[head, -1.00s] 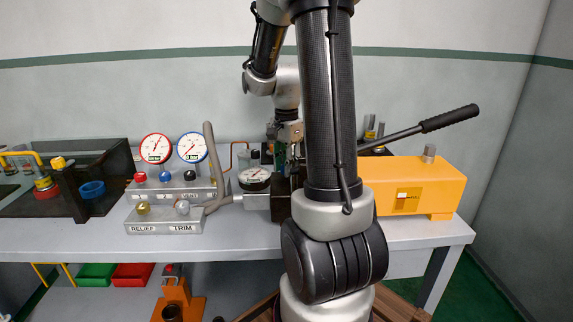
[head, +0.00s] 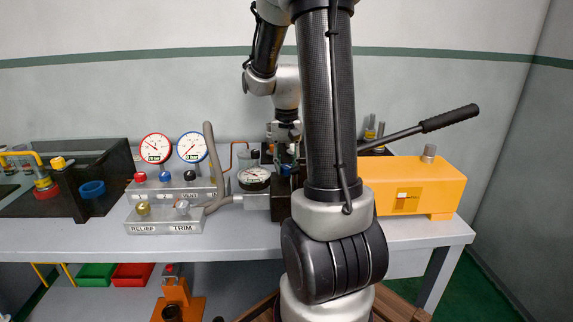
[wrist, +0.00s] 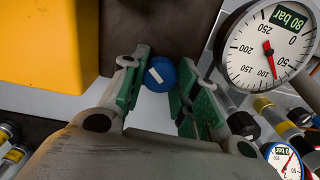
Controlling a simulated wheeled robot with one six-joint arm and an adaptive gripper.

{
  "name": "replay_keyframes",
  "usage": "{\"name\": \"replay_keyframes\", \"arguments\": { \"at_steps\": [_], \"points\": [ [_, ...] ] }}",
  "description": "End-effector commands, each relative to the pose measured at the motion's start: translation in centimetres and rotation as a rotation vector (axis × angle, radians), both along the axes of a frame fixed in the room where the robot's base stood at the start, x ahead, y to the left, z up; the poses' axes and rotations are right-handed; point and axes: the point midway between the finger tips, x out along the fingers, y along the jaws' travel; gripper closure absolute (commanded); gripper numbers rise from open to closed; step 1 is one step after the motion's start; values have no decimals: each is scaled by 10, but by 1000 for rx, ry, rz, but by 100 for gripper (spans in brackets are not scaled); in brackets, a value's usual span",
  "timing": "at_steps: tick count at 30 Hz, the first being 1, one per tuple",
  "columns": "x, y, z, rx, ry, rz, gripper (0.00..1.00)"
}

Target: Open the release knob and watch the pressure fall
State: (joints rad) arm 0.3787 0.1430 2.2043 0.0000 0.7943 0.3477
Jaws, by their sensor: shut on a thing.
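The release knob is a round blue knob (wrist: 160,75) with a white mark on its face. In the wrist view it sits between the green-padded fingertips of my gripper (wrist: 158,88), which is shut on it. In the head view my gripper (head: 284,158) is at the pump block, partly hidden by my arm. The pressure gauge (wrist: 270,48) is at the upper right of the wrist view. Its display reads 80 bar and its needle is red. It also shows in the head view as a dark-rimmed dial (head: 255,179).
A yellow tank (head: 420,187) and a black-gripped pump lever (head: 450,118) stand right of my arm. Left are a red-rimmed gauge (head: 155,148), a blue-rimmed gauge (head: 192,147), and a RELIEF/TRIM block (head: 163,222). The bench front (head: 120,243) is clear.

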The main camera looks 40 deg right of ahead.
Motion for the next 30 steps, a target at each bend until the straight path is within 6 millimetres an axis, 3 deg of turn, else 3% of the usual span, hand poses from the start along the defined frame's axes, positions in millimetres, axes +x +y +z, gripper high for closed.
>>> {"name": "replay_keyframes", "arguments": {
  "at_steps": [15,30],
  "points": [
    [0,0,0,-1,-1,433,94],
    [0,0,0,-1,-1,597,94]
  ]
}}
